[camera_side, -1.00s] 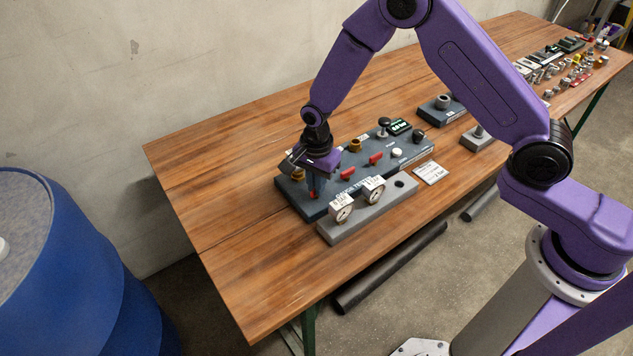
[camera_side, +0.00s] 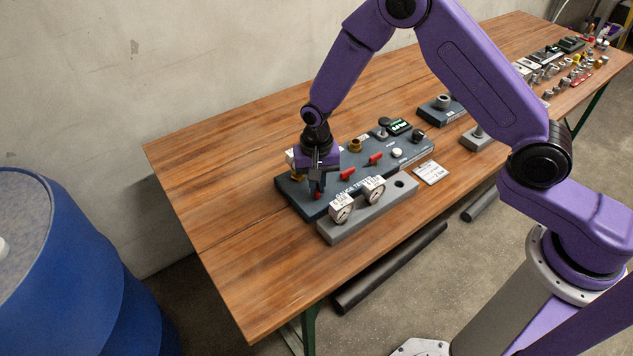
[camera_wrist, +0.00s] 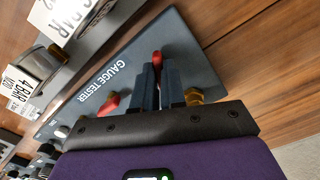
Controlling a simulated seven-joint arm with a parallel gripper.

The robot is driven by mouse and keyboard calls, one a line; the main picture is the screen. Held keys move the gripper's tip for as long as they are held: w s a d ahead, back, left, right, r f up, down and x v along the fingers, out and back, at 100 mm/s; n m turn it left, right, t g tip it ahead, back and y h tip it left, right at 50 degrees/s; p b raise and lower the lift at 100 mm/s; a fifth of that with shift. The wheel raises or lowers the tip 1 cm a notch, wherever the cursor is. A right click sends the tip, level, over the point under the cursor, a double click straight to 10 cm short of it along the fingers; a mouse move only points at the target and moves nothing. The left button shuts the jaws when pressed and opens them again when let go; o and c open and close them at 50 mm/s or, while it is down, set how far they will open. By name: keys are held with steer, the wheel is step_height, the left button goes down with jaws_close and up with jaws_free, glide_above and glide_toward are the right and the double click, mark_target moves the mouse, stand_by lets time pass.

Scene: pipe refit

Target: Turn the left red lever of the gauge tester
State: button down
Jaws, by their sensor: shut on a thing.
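The gauge tester (camera_side: 350,194) is a dark blue-grey panel on the wooden table. It also shows in the wrist view (camera_wrist: 85,102). My gripper (camera_side: 317,190) points down over the panel's left end. In the wrist view my gripper (camera_wrist: 160,68) is shut on the left red lever (camera_wrist: 157,58), whose red tip shows between the fingers. In the side view a bit of the left red lever (camera_side: 317,196) shows below the fingertips. Two other red levers, the middle one (camera_side: 347,174) and the right one (camera_side: 376,159), lie along the panel to the right.
A grey block with two dial gauges (camera_side: 341,214) stands along the panel's front. Brass fittings (camera_side: 355,146) rise at the panel's back, one (camera_wrist: 194,96) close beside my fingers. A white card (camera_side: 431,173) lies to the right. The table's left part is clear.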

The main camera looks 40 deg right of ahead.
steer(key=n, duration=0.5)
steer(key=shift+n, duration=0.4)
stand_by(0.3)
steer(key=c, duration=1.2)
jaws_free()
steer(key=shift+r, duration=0.15)
step_height(320, 180, up, 17)
steer(key=shift+s+r, duration=0.1)
steer(key=shift+r, duration=0.05)
steer(key=s+d+r+n, duration=0.1)
steer(key=s+d+n, duration=0.3)
steer(key=s, duration=0.6)
steer(key=s+d+r+n, duration=0.1)
steer(key=s+d+n, duration=0.3)
steer(key=s, duration=0.6)
steer(key=s+d+r+n, duration=0.1)
steer(key=s+d+n, duration=0.3)
steer(key=s, duration=0.7)
steer(key=shift+d+r, duration=0.35)
